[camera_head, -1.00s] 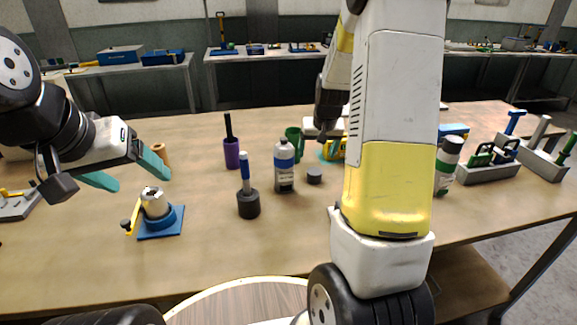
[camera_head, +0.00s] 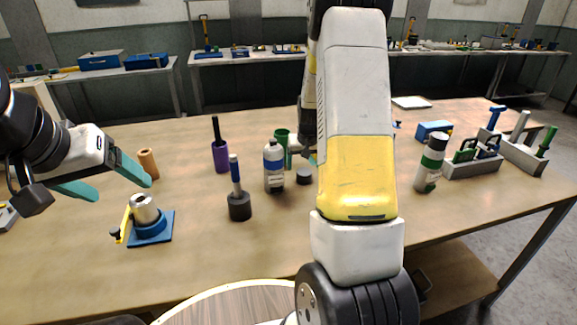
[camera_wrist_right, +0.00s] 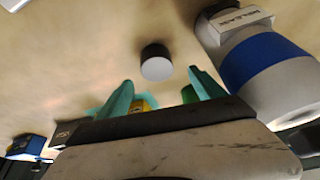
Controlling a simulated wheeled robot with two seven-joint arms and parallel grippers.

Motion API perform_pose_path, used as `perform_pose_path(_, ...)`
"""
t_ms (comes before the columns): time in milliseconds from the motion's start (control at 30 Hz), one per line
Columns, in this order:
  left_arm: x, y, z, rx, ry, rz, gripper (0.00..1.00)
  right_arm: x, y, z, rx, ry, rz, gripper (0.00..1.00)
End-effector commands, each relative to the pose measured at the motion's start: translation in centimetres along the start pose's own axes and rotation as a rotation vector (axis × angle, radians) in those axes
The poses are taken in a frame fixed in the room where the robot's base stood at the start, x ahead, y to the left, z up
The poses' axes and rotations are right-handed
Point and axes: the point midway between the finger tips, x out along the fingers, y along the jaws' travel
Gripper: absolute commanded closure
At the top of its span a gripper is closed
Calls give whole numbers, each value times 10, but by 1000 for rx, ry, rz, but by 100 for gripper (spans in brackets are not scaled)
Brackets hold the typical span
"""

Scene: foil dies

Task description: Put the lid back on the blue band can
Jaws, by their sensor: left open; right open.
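The blue band can (camera_head: 274,168) stands upright mid-table, grey-white with a blue band. In the right wrist view it is large at the upper right (camera_wrist_right: 262,62). A small dark round lid (camera_head: 304,177) lies on the table just right of the can. In the right wrist view the lid (camera_wrist_right: 156,64) is ahead of the fingertips, roughly centred between them. My right gripper (camera_wrist_right: 162,88) is open and empty, with teal fingers; in the head view my right arm hides most of it. My left gripper (camera_head: 112,178) is open and empty above the table's left side.
Close to the can are a green cup (camera_head: 282,135), a purple holder (camera_head: 220,155) and a blue-handled tool (camera_head: 238,190). A green-banded can (camera_head: 431,163) and grey tool racks (camera_head: 472,167) stand right. A blue fixture (camera_head: 152,228) is left. The front middle table is clear.

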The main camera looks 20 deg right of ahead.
Motion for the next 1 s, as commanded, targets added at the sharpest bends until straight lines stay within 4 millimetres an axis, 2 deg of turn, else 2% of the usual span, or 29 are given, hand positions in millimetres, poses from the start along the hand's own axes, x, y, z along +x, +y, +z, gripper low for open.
perform_pose_path(267, 0, 0, 0, 0, 0, 0, 25, 3, 0, 1, 0, 0, 0, 22)
perform_pose_path(467, 0, 0, 0, 0, 0, 0, 25, 31, 4, 11, 1, -3, 0, 22)
perform_pose_path(600, 0, 0, 0, 0, 0, 0, 25, 48, 3, 10, 0, 0, -1, 22)
perform_pose_path(1000, 0, 0, 0, 0, 0, 0, 25, 51, 3, 9, 0, 2, -1, 22)
